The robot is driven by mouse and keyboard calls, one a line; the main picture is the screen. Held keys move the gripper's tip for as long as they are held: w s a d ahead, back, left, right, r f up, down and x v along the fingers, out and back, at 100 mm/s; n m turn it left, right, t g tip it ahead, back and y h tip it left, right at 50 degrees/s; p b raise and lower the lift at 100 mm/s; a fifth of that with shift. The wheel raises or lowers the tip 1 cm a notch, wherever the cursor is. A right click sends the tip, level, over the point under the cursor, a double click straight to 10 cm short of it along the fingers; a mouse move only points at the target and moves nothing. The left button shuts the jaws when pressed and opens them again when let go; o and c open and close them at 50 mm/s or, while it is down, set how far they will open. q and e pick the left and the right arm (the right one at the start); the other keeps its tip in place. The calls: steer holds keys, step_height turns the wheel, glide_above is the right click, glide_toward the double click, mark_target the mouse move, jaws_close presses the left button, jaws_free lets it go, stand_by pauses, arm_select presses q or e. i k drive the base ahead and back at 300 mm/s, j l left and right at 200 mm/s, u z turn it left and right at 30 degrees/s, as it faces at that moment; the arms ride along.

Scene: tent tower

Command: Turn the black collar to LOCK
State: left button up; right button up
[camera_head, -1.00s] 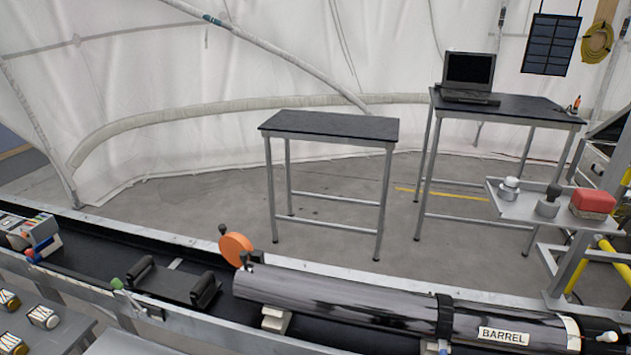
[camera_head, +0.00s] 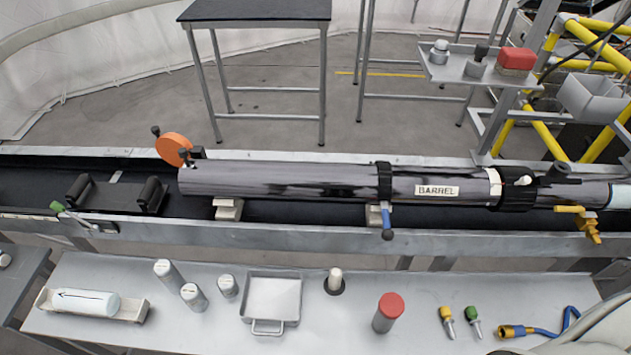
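A long dark grey barrel (camera_head: 280,181) with a BARREL label lies level in the trough. Towards its right end a black collar (camera_head: 515,190) sits around the tube, just right of a white ring (camera_head: 494,187). A small white knob (camera_head: 524,181) shows on the collar. No LOCK mark is readable, so I cannot tell the collar's setting. A separate black band (camera_head: 384,180) with a blue-tipped lever (camera_head: 387,229) hanging down is around the barrel further left. Neither of my grippers is in view.
A yellow valve (camera_head: 580,218) projects in front of the tube at right. The front bench (camera_head: 200,334) holds white cylinders, a tray (camera_head: 271,299), a red-topped cylinder (camera_head: 389,312), small fittings and a blue hose (camera_head: 550,330). An orange disc (camera_head: 173,150) stands at the barrel's left end.

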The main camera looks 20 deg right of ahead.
mark_target(521, 183)
steer(key=z, duration=1.85)
